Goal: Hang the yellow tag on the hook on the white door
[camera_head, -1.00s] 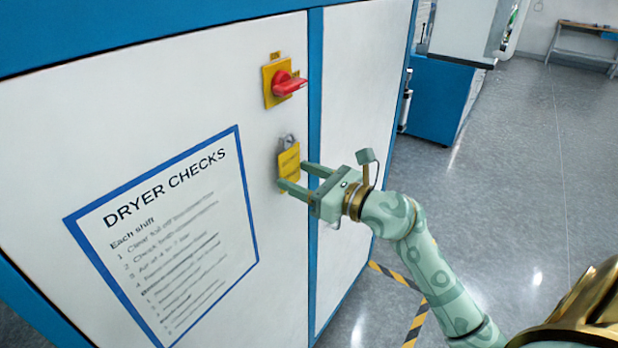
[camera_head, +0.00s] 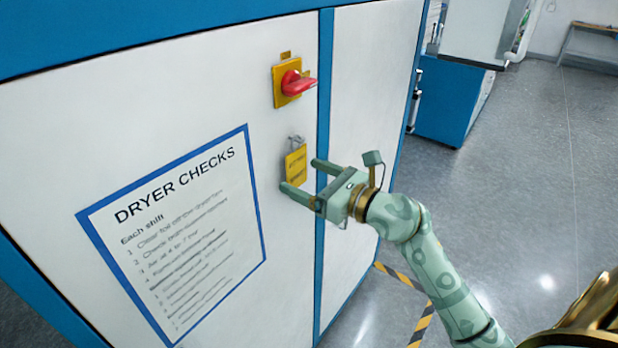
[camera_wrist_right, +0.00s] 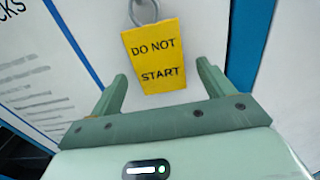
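The yellow tag (camera_head: 296,165) hangs against the white door (camera_head: 225,95), below the red switch. In the right wrist view the tag (camera_wrist_right: 155,60) reads "DO NOT START" and hangs tilted slightly from a grey loop (camera_wrist_right: 143,12). The hook (camera_head: 296,141) is small and grey, and its detail is hard to make out. My right gripper (camera_head: 300,175) is open, just in front of the tag's lower part. In the right wrist view its fingers stand apart on either side of the tag's lower end, with clear gaps. My left gripper is out of view.
A red rotary switch (camera_head: 297,84) on a yellow plate sticks out above the tag. A blue-framed "DRYER CHECKS" sheet (camera_head: 180,235) is on the door to the left. A blue post (camera_head: 323,120) borders the door. Open grey floor (camera_head: 510,190) lies to the right.

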